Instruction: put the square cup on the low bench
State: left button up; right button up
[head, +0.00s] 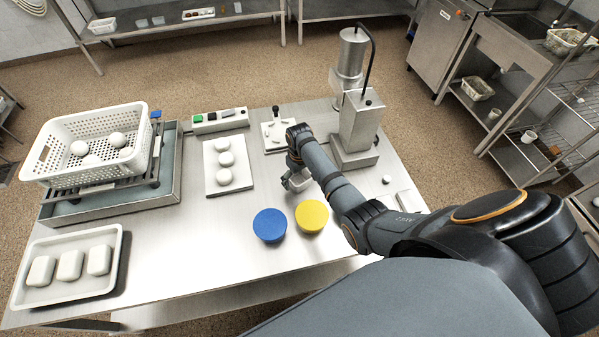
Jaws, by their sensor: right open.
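I cannot tell for sure which surface is the low bench; a long steel bench (160,27) stands at the back left. My right gripper (297,182) points down over the middle of the steel table, behind the blue and yellow discs. It is open, and my forearm partly hides it. I cannot tell whether anything is between its fingers. My left gripper is not in view.
The steel table (190,235) holds a white perforated basket (60,135) over a tray, a board with round pieces (209,181), a white tray (16,297), a blue disc (270,225), a yellow disc (312,215) and a tall steel machine (360,125). Its front middle is clear.

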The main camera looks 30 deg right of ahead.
notch_tip(320, 180, up, 12)
jog(key=shift+f, duration=0.25)
dwell(0.4)
